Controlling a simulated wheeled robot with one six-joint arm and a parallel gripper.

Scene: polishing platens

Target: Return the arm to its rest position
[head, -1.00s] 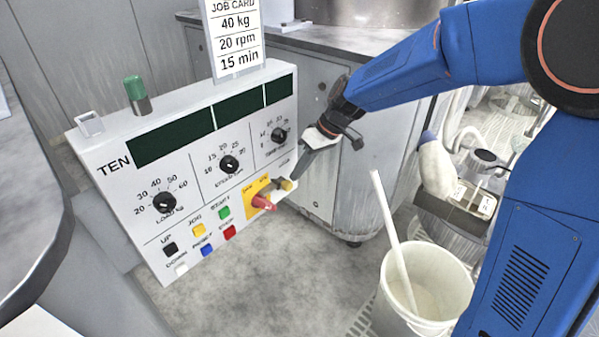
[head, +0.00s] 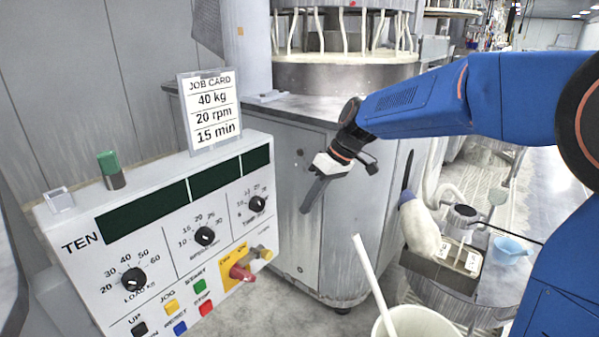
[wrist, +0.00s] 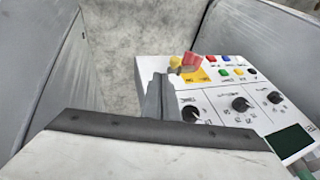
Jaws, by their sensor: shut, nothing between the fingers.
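My blue arm (head: 420,103) reaches in from the right in the head view. My gripper (head: 305,210) hangs with its fingers pointing down, to the right of the white control panel (head: 75,215) and in front of the grey machine cabinet. The fingers are together and empty, and they are apart from the panel. In the wrist view the gripper (wrist: 157,82) shows as a dark narrow shape, with the panel (wrist: 150,66) beyond it and to the right.
A job card (head: 211,110) stands on the panel, reading 40 kg, 20 rpm, 15 min. A white bucket (head: 420,325) with a pale stick stands at the lower right. A grey box (head: 440,272) and a blue bowl (head: 510,250) lie on a round stand.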

